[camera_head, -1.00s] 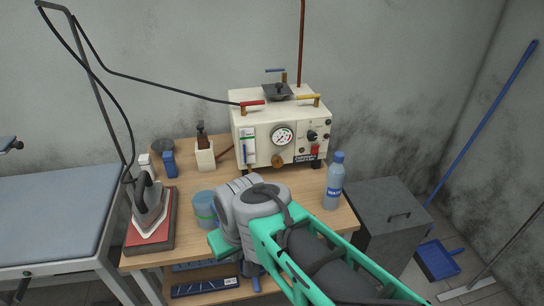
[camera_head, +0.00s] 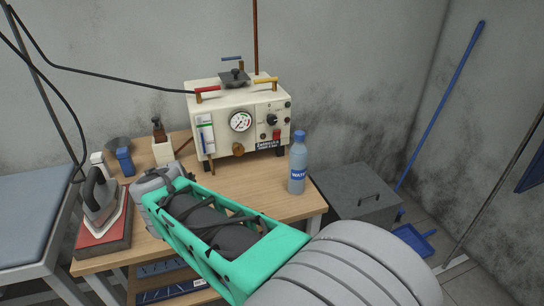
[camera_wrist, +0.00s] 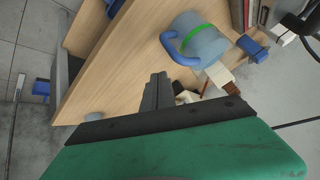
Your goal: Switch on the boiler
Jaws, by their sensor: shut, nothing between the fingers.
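The boiler (camera_head: 222,144) is a cream box at the back of the wooden table in the head view. Its front has a round gauge (camera_head: 240,122), a black knob (camera_head: 272,119) and a small red switch (camera_head: 277,134) at the lower right. Red, yellow and blue handles are on top. My gripper (camera_wrist: 155,80) shows in the wrist view with its fingers together and empty. It is over the wooden table, beside a blue-grey mug, apart from the boiler. In the head view my arm hides the fingers.
A water bottle (camera_head: 298,165) stands on the table's right. The mug (camera_wrist: 199,42) shows in the wrist view. An iron (camera_head: 97,192) rests on a red pad at the left, near a dark hose. A grey box (camera_head: 355,192) stands on the floor at the right.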

